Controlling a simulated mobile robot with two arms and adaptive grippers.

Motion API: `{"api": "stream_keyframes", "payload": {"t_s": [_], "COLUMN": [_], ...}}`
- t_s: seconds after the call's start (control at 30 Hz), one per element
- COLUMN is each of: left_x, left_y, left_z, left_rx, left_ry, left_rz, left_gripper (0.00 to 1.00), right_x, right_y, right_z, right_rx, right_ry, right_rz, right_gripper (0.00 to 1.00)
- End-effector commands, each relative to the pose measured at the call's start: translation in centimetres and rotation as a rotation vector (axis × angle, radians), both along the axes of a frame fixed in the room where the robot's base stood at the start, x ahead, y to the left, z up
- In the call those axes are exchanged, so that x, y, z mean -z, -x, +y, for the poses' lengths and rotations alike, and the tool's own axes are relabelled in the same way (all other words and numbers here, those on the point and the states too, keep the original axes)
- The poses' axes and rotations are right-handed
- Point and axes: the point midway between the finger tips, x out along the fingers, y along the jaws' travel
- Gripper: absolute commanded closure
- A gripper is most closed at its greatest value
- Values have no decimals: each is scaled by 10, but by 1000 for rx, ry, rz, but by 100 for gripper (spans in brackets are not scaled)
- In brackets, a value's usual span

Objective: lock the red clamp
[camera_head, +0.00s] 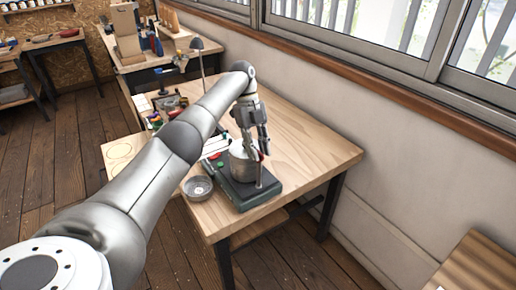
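A small red part (261,155), which looks like the red clamp, shows at the upper right of a metal canister (242,166). The canister stands on a dark green base (247,197) with a thin upright post, near the table's front. My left arm reaches in from the lower left. My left gripper (257,149) points down just above the canister, with its fingers apart. One fingertip is close beside the red part; I cannot tell whether they touch. The gripper partly hides the clamp, so its position is unclear. My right gripper is not in view.
A grey bowl (198,188) stands left of the green base on the wooden table (312,152). A lamp (197,46) and small items are at the table's back left. The table's right side is clear. A wall with windows runs along the right.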

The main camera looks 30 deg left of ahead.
Motion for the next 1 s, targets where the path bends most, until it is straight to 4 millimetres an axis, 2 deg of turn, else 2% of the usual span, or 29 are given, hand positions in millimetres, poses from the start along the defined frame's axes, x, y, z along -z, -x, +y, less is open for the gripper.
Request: {"api": "stream_keyframes", "payload": {"t_s": [0.37, 0.53, 0.67, 1.0], "left_x": [-4, -25, -55, -90], "left_y": [0, -1, -1, -1], "left_z": [0, 0, 0, 0], "left_rx": [-1, -1, -1, 0], "left_ry": [1, 2, 1, -1], "left_rz": [-2, -5, -6, 0], "left_gripper": [66, 66, 66, 66], "right_x": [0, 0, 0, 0], "right_y": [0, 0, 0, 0], "right_z": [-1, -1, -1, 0], "right_rx": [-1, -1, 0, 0], "right_ry": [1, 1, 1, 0], "right_rz": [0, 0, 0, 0], "right_gripper": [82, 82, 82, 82]}}
